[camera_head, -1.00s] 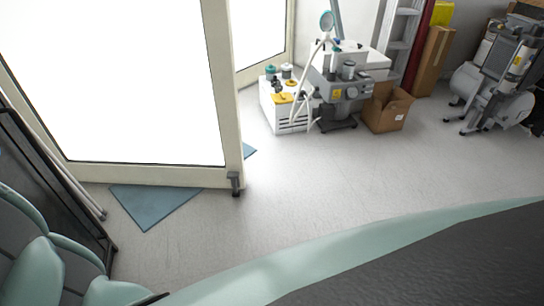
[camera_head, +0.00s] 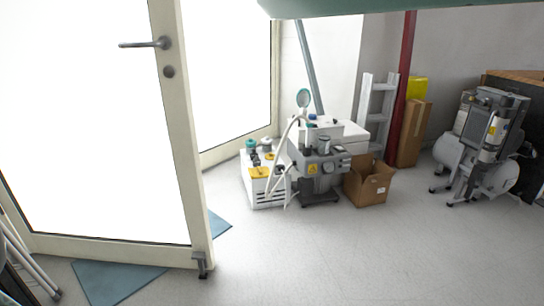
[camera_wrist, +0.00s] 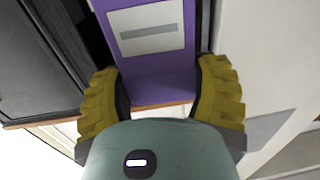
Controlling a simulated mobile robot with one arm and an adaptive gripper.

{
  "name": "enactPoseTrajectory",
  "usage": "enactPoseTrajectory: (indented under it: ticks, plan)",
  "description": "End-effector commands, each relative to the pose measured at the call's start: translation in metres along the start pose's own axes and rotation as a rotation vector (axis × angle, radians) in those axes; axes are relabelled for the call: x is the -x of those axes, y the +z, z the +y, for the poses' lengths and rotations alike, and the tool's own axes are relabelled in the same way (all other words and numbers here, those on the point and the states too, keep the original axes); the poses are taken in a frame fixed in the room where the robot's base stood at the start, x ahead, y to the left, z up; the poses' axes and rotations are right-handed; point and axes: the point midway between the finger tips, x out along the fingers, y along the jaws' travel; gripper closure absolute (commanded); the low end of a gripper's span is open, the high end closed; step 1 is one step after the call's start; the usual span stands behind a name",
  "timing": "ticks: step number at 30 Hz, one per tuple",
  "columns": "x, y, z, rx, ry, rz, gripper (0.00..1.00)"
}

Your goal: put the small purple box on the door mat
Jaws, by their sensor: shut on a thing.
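The small purple box (camera_wrist: 155,88) shows in the wrist view, with a pale label and a grey bar on one face. My gripper (camera_wrist: 160,92) has its yellow-padded fingers on both sides of the box and is shut on it. The door mat (camera_head: 112,281) is a blue-grey mat on the floor at the lower left of the head view. It lies under the open glazed door, and another part of it shows past the door's edge. Neither the box nor my gripper shows in the head view.
The open glazed door (camera_head: 100,130) stands across the mat. A white machine (camera_head: 262,185), a grey dental unit (camera_head: 322,170) and an open cardboard box (camera_head: 369,188) stand behind. A compressor (camera_head: 487,145) is at the right. The floor (camera_head: 330,255) in front is clear.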

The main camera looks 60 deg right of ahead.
Motion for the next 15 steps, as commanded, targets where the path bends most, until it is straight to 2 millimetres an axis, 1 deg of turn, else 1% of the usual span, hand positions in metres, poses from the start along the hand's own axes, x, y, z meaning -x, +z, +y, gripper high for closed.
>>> enactPoseTrajectory:
  ticks: [1,6,11,14,15]
  plan:
    - [-0.002,-0.017,0.008,0.003,0.021,0.007,0.78]
    - [-0.006,-0.044,0.031,0.01,0.077,0.004,0.78]
    - [-0.009,-0.083,0.06,0.017,0.15,0.001,0.78]
    - [-0.009,-0.113,0.084,0.019,0.211,-0.004,0.78]
    - [-0.009,-0.127,0.094,0.021,0.237,-0.005,0.78]
